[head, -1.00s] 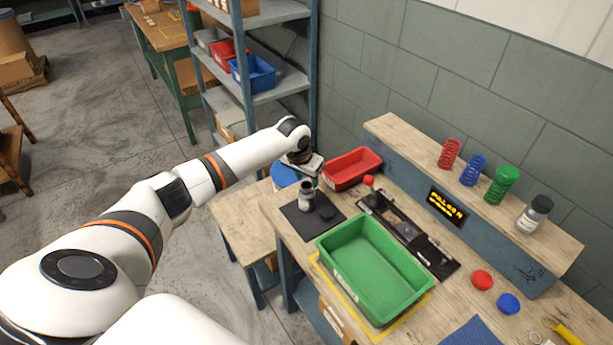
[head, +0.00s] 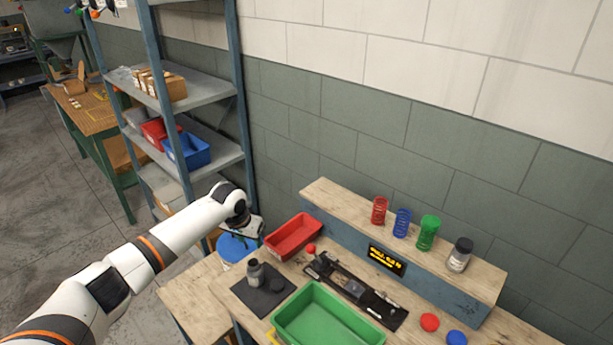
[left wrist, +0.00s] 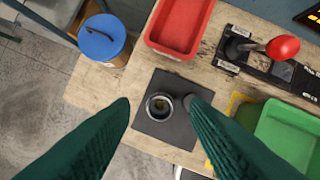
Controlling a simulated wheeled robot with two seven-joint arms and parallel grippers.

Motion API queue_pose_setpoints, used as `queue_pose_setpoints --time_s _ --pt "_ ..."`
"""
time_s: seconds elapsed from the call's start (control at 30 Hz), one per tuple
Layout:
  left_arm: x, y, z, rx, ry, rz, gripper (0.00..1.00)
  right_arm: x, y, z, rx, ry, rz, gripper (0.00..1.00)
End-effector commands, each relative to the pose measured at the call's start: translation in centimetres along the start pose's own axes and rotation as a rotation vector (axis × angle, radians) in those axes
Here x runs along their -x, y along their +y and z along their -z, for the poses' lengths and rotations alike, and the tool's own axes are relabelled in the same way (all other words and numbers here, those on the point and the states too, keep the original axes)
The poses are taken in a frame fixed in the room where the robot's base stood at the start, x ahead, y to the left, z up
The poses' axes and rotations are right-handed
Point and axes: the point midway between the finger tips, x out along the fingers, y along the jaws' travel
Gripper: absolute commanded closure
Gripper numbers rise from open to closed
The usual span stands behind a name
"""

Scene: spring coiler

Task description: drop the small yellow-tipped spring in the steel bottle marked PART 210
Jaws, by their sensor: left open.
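A small steel bottle (head: 255,271) stands upright on a dark mat. It has no cap on, and in the left wrist view its open mouth (left wrist: 160,107) faces me; what is inside is unclear. No label reading PART 210 is legible. A black cap (head: 277,284) lies beside it on the mat. My left gripper (left wrist: 157,102) is open, with its two green fingers apart and the bottle mouth seen between their tips. In the head view it is partly hidden behind its wrist. I see no yellow-tipped spring between the fingers or elsewhere. My right gripper is not in view.
A red bin (head: 293,236), a blue-lidded tub (left wrist: 102,38) and a green tray (head: 325,318) surround the mat (left wrist: 151,132). A red-knobbed lever fixture (head: 350,287) lies behind the tray. A ledge (head: 335,195) holds red, blue and green springs and a black-capped bottle (head: 460,254).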

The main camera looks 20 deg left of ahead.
Motion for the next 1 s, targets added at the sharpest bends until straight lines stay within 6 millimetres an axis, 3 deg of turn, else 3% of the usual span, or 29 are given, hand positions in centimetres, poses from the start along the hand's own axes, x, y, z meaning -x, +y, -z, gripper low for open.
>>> queue_pose_setpoints --time_s 0.17,0.27,0.43,0.5,0.6,0.77,1.0 --pt "-0.5 -1.1 0.7 -0.022 0.007 0.008 0.58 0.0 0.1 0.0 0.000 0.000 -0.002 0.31" --pt "-1.8 -4.3 3.0 -0.087 0.023 0.033 0.58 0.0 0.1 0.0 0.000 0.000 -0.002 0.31" --pt "-3.5 -13.3 10.9 -0.257 0.038 0.113 0.58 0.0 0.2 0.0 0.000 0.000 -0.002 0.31" --pt "-3.1 -16.5 14.5 -0.305 0.029 0.144 0.58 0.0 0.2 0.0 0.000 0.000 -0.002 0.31" --pt "-1.7 -19.4 19.0 -0.336 0.010 0.171 0.58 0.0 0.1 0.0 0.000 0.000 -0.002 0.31" --pt "1.5 -21.0 24.4 -0.322 -0.020 0.171 0.58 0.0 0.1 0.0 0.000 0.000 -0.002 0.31" --pt "5.3 -20.0 29.1 -0.259 -0.031 0.120 0.58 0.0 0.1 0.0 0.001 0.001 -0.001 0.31"
